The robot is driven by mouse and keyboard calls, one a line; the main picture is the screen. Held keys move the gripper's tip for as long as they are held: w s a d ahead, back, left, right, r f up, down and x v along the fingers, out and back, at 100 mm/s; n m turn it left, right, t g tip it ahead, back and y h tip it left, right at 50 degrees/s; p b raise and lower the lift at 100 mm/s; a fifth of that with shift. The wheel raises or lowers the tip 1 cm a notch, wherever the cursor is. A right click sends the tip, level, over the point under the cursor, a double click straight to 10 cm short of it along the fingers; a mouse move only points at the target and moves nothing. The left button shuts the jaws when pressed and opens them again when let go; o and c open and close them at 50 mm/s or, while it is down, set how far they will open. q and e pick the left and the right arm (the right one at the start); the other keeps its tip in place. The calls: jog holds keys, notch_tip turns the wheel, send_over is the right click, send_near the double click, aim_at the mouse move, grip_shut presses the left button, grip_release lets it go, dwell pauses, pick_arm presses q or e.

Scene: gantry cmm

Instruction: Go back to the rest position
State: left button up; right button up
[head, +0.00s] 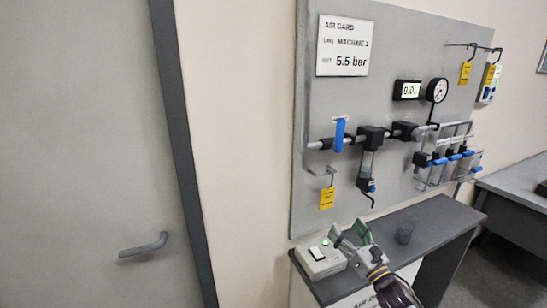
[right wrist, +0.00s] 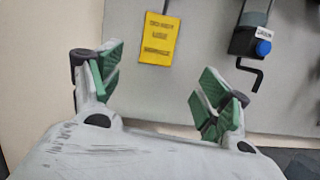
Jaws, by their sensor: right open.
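My right gripper (head: 350,233) is in the head view at the lower middle, above the narrow dark shelf (head: 437,222) below the grey wall panel (head: 400,30). Its green-padded fingers are spread apart with nothing between them. In the right wrist view the open fingers (right wrist: 158,85) face the panel, with a yellow tag (right wrist: 160,38) beyond them. My left gripper is not in the head view.
Pipework with a blue valve handle (head: 340,135) juts from the panel above. A door (head: 80,150) is at left, a desk (head: 515,185) at right.

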jog(key=s+f+m+g+h, duration=0.8)
jog(key=f+m, duration=0.5)
jog(key=m, duration=0.8)
jog(key=s+a+f+m+g+y, duration=0.1)
jog(key=s+f+m+g, duration=0.15)
jog(key=s+m, duration=0.4)
jog(key=s+a+f+m+g, duration=0.2)
jog(key=s+m+g, duration=0.15)
jog(key=s, duration=0.55)
jog(key=s+a+f+m+g+y, duration=0.1)
jog(key=s+f+m+g, duration=0.1)
jog(key=s+m, duration=0.4)
jog(key=s+f+g, duration=0.1)
jog(key=s+f, duration=0.1)
jog(key=f, duration=1.5)
jog(key=s+f+g, duration=0.1)
jog(key=s+f, duration=0.1)
jog(key=f, duration=1.4)
jog(key=s+d+f, duration=0.2)
jog(key=s+f, duration=0.8)
jog(key=s, duration=0.1)
jog(key=s+d+f+n, duration=0.1)
jog(key=s+d+f, duration=0.2)
jog(key=s+f, duration=0.7)
jog(key=shift+s+d+g+h, duration=0.25)
jog(key=shift+s+g+h, duration=0.05)
jog(key=shift+s+g, duration=0.1)
